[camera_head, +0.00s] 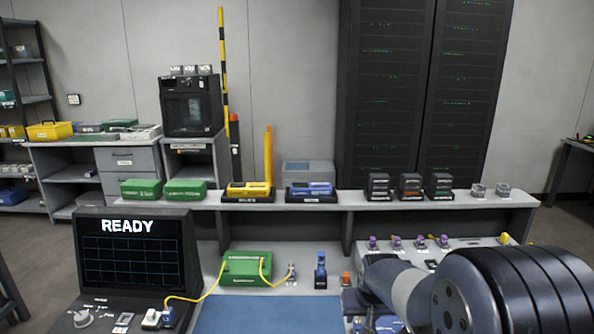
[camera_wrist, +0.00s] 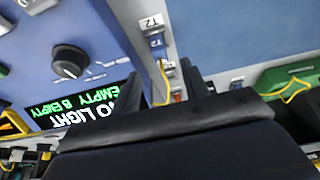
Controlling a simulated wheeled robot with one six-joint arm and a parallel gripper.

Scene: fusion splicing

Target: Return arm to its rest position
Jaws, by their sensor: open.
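My arm (camera_head: 408,292) reaches in from the lower right of the head view, over the right part of the bench. Its gripper cannot be made out there. In the wrist view my gripper (camera_wrist: 162,84) shows two dark fingers apart, with nothing seen held between them. Beyond the fingers is a small port labelled T2 (camera_wrist: 155,42) and a yellow cable.
A console screen (camera_head: 130,252) reading READY stands at the left. A green box (camera_head: 247,268) with yellow cables sits mid-bench behind a blue mat (camera_head: 268,314). A blue upright tool (camera_head: 321,270) stands beside it. A raised shelf (camera_head: 335,201) holding several boxes runs behind.

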